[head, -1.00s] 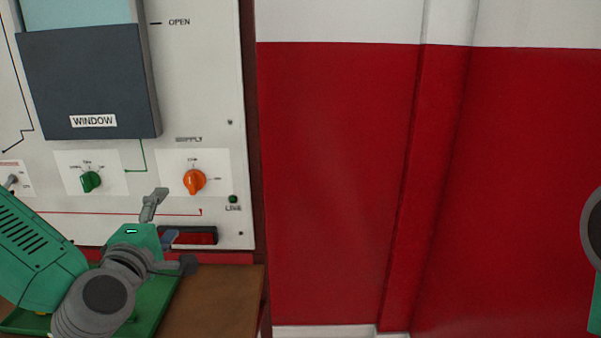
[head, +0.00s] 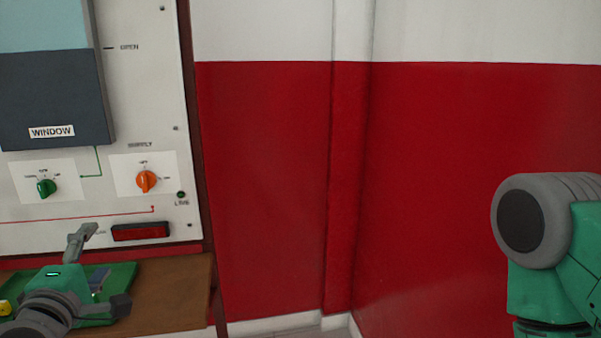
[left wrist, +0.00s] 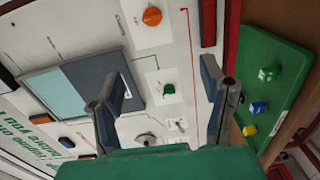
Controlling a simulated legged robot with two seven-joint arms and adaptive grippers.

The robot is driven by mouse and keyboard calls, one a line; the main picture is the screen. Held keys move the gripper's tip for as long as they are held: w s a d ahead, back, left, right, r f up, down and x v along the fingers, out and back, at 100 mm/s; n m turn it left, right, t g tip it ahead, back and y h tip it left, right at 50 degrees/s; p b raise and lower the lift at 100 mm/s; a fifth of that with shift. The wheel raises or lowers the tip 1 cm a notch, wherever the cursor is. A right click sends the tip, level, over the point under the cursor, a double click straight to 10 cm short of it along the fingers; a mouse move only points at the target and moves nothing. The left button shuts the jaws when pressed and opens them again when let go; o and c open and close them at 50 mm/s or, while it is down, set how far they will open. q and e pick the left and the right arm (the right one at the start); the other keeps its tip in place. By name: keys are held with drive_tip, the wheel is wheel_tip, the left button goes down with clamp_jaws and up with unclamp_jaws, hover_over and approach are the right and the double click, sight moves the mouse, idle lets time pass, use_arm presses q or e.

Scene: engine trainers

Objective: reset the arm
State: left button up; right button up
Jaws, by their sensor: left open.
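My left gripper (head: 102,268) is at the lower left of the head view, over a green tray (head: 122,279) on the wooden bench. In the left wrist view its two fingers (left wrist: 167,95) are spread wide with nothing between them, facing the trainer panel. My right arm (head: 545,240) shows at the right edge of the head view; its gripper is out of the frame.
The white panel (head: 150,70) carries a window block (head: 50,100), a green knob (head: 46,188) and an orange knob (head: 146,181). The green tray (left wrist: 285,70) holds small green, blue and yellow pieces. A red wall (head: 260,190) stands to the right of the bench (head: 180,295).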

use_arm(q)
drive_tip(key=s+d+f+m+g+h, duration=0.3)
drive_tip(key=d+f+m, duration=0.15)
drive_tip(key=f, duration=0.55)
drive_tip(key=s+d+f+m+g+h, duration=0.2)
drive_tip(key=s+d+f+m+g, duration=0.15)
drive_tip(key=f+m, duration=0.45)
drive_tip(key=s+f+m+g+y, duration=0.1)
drive_tip(key=s+f+m+g, duration=0.7)
drive_tip(key=s+f, duration=0.9)
drive_tip(key=s+g, duration=0.2)
drive_tip(key=s, duration=0.1)
drive_tip(key=shift+s+a+f+m, duration=0.3)
drive_tip(key=shift+a+f+m, duration=0.05)
drive_tip(key=shift+a, duration=0.05)
